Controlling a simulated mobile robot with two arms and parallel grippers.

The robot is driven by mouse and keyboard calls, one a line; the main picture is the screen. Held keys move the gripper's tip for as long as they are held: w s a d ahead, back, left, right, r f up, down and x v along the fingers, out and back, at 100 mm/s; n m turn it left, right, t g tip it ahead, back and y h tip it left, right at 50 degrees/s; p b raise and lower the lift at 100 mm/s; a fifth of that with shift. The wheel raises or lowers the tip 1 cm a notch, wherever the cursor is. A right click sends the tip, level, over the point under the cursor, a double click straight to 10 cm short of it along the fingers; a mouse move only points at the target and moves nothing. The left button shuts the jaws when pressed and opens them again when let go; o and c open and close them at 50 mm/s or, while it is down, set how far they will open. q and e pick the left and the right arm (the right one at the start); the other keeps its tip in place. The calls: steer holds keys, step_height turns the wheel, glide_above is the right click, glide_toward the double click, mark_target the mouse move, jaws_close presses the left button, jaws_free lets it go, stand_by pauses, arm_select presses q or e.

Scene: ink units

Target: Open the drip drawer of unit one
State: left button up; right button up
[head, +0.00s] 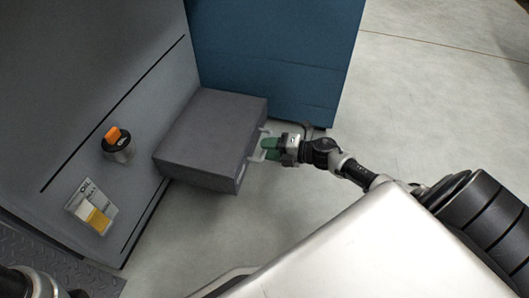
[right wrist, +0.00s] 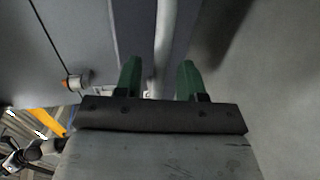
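The drip drawer (head: 212,135) is a dark grey box standing well out from the grey unit (head: 75,85) low down. Its pale bar handle (head: 257,147) is on the front face, at the right in the head view. My right gripper (head: 269,149) is at this handle, its green fingers beside the bar. In the right wrist view the two green fingers (right wrist: 158,66) are apart, with the pale handle bar (right wrist: 164,40) running between them; a gap shows on each side. My left gripper is not in view; only part of my left arm shows at the bottom left.
A blue unit (head: 275,60) stands behind the drawer. The grey unit carries an orange-topped knob (head: 115,140) and an OIL label plate (head: 92,208) with a yellow part. Bare pale floor (head: 430,100) lies to the right and in front of the drawer.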

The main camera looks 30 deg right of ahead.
steer(key=shift+x, duration=0.8)
jaws_close()
